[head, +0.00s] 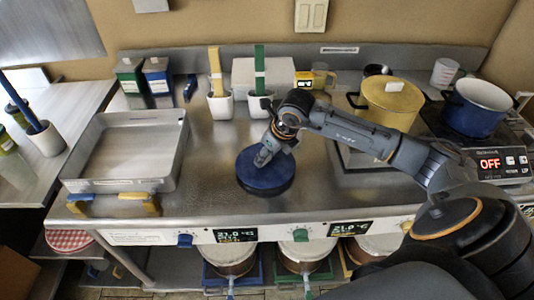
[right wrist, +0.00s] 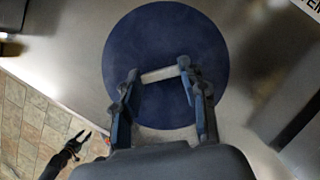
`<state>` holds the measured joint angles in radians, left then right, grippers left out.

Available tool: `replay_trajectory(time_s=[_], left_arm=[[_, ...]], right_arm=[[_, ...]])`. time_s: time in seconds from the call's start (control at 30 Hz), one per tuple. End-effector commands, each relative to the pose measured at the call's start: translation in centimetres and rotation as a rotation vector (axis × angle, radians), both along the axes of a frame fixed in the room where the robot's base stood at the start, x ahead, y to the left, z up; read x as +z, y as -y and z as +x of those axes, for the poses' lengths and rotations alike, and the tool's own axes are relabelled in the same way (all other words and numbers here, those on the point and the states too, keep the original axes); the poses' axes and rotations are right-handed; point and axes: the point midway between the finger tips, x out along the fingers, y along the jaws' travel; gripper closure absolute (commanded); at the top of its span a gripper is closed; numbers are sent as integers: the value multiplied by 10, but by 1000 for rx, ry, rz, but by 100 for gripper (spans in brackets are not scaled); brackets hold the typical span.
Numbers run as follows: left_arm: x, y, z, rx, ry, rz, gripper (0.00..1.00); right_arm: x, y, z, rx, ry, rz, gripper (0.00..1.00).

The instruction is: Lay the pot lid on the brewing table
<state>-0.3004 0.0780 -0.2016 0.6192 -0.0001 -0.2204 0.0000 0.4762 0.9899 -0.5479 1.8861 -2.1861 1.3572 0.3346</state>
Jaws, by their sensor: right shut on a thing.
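The pot lid is a round dark blue disc (head: 258,178), low over the middle of the steel brewing table (head: 215,195); I cannot tell whether it touches the surface. In the right wrist view the lid (right wrist: 165,30) fills the upper middle, with a pale handle bar between the fingers. My right gripper (head: 264,158) points down at the lid's centre and is shut on it; its two fingers also show in the right wrist view (right wrist: 157,73). My left gripper (right wrist: 78,145) shows only in the right wrist view, open and empty over the tiled floor.
A shallow metal tray (head: 183,150) stands left of the lid. White cups (head: 220,106) with tools stand behind it. A yellow pot (head: 390,100), an open blue pot (head: 477,108) and a control panel (head: 488,163) are at right. Bare table surrounds the lid's front.

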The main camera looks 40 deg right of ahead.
Motion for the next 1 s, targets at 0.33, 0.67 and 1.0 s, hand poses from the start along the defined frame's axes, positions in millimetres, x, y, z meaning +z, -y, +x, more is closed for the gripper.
replay_trajectory(time_s=[0.33, 0.67, 1.0], left_arm=[[7, -3, 1, 1, 3, 3, 60], [5, -3, 2, 1, 3, 3, 60], [7, -3, 2, 1, 3, 3, 60]], right_arm=[[-12, 0, 1, -1, 4, 0, 92], [-14, 0, 0, -1, 2, 1, 35], [-8, 1, -1, 0, 4, 0, 35]])
